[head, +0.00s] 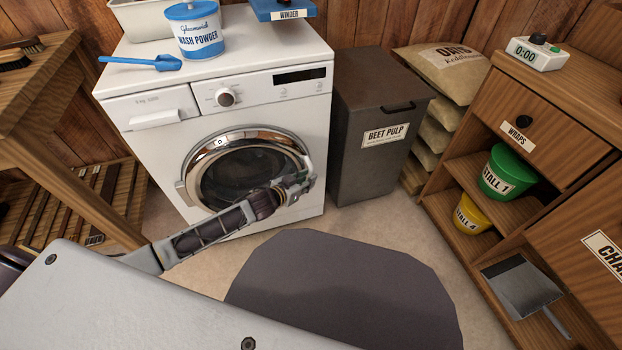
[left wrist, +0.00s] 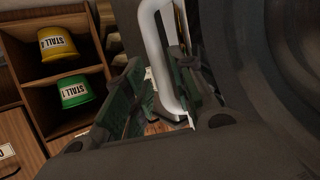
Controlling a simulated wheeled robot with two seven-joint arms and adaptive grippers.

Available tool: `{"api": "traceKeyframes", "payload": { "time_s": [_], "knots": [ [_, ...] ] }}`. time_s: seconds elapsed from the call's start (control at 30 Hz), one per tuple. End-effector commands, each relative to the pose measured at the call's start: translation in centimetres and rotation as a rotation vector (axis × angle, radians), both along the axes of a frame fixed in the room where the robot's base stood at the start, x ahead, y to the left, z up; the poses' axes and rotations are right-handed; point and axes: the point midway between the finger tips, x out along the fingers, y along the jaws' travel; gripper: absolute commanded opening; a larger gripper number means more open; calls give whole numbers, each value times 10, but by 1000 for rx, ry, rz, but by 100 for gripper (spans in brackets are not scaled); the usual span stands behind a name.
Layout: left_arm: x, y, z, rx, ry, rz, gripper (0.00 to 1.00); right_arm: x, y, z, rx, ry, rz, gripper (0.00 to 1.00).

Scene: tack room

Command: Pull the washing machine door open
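The white washing machine (head: 150,108) stands against the back wall in the head view. Its round chrome-rimmed door (head: 228,140) faces me and looks shut. The pale door handle (head: 303,150) is on the door's right side; it also shows in the left wrist view (left wrist: 154,45). My left gripper (head: 308,180) reaches across the door's lower front to the handle. In the left wrist view my left gripper (left wrist: 160,95) has its fingers apart, with the handle bar between them, close to one finger. I cannot tell whether it touches. My right gripper is not in view.
A beet pulp bin (head: 362,150) stands just right of the machine. A wooden shelf unit (head: 560,110) with green (head: 505,172) and yellow (head: 472,214) buckets is at the right, a wooden bench (head: 40,85) at the left.

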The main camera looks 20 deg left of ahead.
Motion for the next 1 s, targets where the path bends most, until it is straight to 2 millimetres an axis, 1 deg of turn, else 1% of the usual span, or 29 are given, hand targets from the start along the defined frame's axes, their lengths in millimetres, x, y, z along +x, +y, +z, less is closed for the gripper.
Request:
{"api": "traceKeyframes", "payload": {
  "time_s": [0.1,0.4,0.6,0.87,0.9,1.0],
  "knots": [
    [8,-3,-3,-1,-2,0,26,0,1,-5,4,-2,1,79],
    [23,-9,-11,-1,0,0,26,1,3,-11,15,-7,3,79],
    [27,-11,-11,0,-1,0,26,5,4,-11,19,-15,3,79],
    [27,-11,-11,0,-1,0,26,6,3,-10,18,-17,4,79],
    [27,-11,-11,0,-1,0,24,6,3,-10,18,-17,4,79],
    [27,-11,-11,0,-1,0,11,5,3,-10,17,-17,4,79]
  ]
}}
